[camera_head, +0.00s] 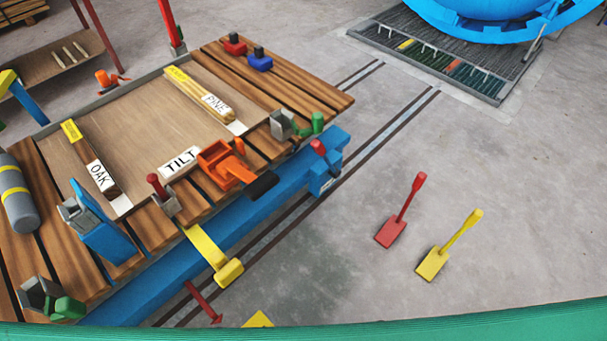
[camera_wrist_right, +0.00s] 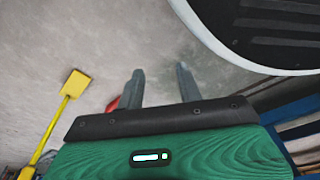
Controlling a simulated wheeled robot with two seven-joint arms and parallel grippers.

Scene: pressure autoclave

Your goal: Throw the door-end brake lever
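Several levers could be the brake lever; no label tells which is door-end. A red-knobbed lever (camera_head: 319,148) stands on the blue frame at the cart's right end. A red floor lever (camera_head: 400,210) and a yellow floor lever (camera_head: 452,245) stand tilted to the right of the cart. A yellow lever (camera_head: 212,255) sticks out from the cart's near side. My right gripper (camera_wrist_right: 161,85) shows only in the right wrist view, its fingers apart and empty. A yellow paddle-ended lever (camera_wrist_right: 60,112) is to its left. A red piece is partly hidden behind one finger. My left gripper is not in view.
The blue round vessel (camera_head: 490,15) stands at the upper right beyond a floor grate (camera_head: 440,60). Floor right of the floor levers is clear.

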